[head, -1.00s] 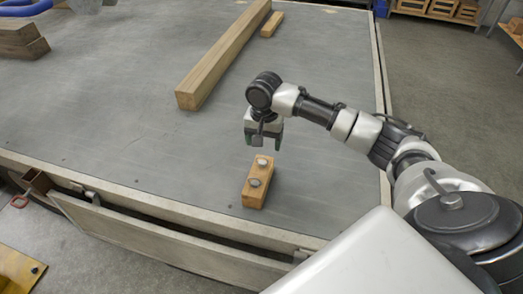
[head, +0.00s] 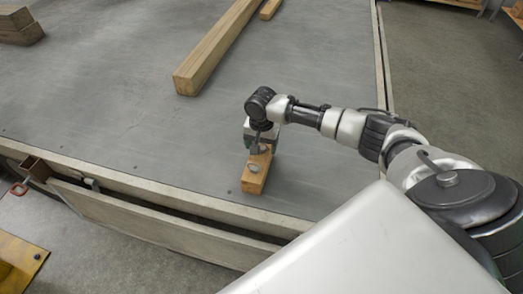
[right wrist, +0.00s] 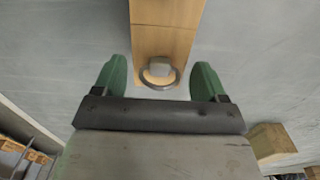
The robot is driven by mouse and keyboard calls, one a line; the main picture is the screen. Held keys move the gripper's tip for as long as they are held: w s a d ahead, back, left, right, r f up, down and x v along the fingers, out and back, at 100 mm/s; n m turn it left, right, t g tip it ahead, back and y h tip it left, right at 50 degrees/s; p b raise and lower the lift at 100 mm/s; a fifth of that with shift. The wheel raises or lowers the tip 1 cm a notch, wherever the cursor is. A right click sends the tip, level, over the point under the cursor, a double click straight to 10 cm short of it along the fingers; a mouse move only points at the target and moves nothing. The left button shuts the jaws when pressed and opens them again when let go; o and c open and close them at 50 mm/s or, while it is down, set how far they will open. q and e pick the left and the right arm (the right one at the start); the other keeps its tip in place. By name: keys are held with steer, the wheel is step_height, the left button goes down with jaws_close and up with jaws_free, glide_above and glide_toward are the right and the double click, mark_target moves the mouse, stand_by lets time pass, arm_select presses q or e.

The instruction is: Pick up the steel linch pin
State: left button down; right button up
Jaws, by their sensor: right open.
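A wooden block (head: 254,183) lies on the grey trailer deck below my right gripper (head: 264,143). One small grey metal piece (head: 254,168) shows on its near part in the head view; its far part is hidden by the gripper. In the right wrist view a steel linch pin (right wrist: 160,72), a grey head with a ring, sits at the end of the block (right wrist: 163,42). My right gripper (right wrist: 160,68) is open, with a green finger on each side of the pin in that picture and a gap on both sides. My left gripper is not in view.
A long timber beam (head: 215,52) lies on the deck (head: 120,110) beyond the block, with a smaller piece (head: 270,9) beside it. Stacked timbers (head: 20,27) are at the far left. The deck's near edge rail (head: 150,192) runs in front. Deck left of the block is clear.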

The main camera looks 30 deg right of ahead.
steer(key=shift+f, duration=0.1)
steer(key=shift+c, duration=0.3)
steer(key=c, duration=1)
